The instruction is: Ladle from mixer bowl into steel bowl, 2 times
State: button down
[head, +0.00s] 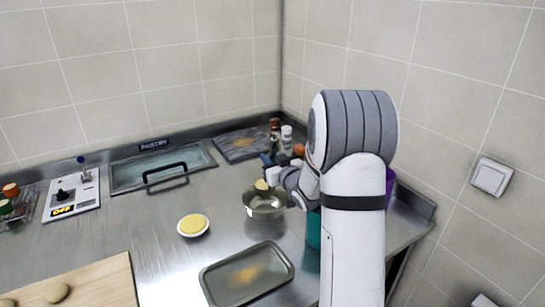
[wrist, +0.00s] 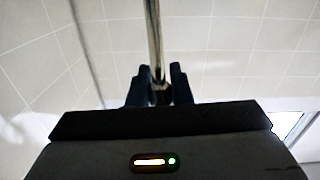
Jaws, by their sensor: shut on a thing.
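My gripper (wrist: 160,84) is shut on a shiny metal rod (wrist: 154,35), which looks like the ladle's handle. The rod runs up out of the wrist view, so the ladle's cup is not seen there. In the head view my gripper (head: 268,160) shows partly, beyond a metal bowl (head: 265,208). A small pale yellow patch (head: 261,184) shows at the bowl's far rim; I cannot tell if it is the ladle's cup or food. Only one metal bowl shows, and I cannot tell whether it is the steel bowl or mixer bowl. My arm hides the area to its right.
A white dish with yellow contents (head: 193,225) and a metal tray (head: 247,274) stand near the bowl. Bottles (head: 286,138) stand in the back corner. A teal container (head: 313,230) and a purple thing (head: 390,185) are partly behind my arm.

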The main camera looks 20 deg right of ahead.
jog(key=s+a+f+n+b, duration=0.2)
jog(key=a+f+n, duration=0.2)
jog(key=a+n, duration=0.65)
jog(key=a+f+n+b, duration=0.2)
jog(key=f+n+b, duration=0.1)
jog(key=b, duration=0.5)
jog(key=a+f+n+b, duration=0.1)
jog(key=f+n+b, duration=0.2)
jog(key=f+b, duration=0.2)
jog(key=a+f+n+b, duration=0.2)
jog(key=f+n+b, duration=0.2)
jog(key=b, duration=0.8)
jog(key=shift+s+a+f, duration=0.3)
jog(key=shift+s+f, duration=0.05)
jog(key=shift+s, duration=0.05)
jog(key=shift+f+n+b, duration=0.35)
jog(key=shift+n+b, duration=0.1)
jog(key=shift+b, duration=0.45)
jog(key=shift+r, duration=0.1)
dwell(1.9)
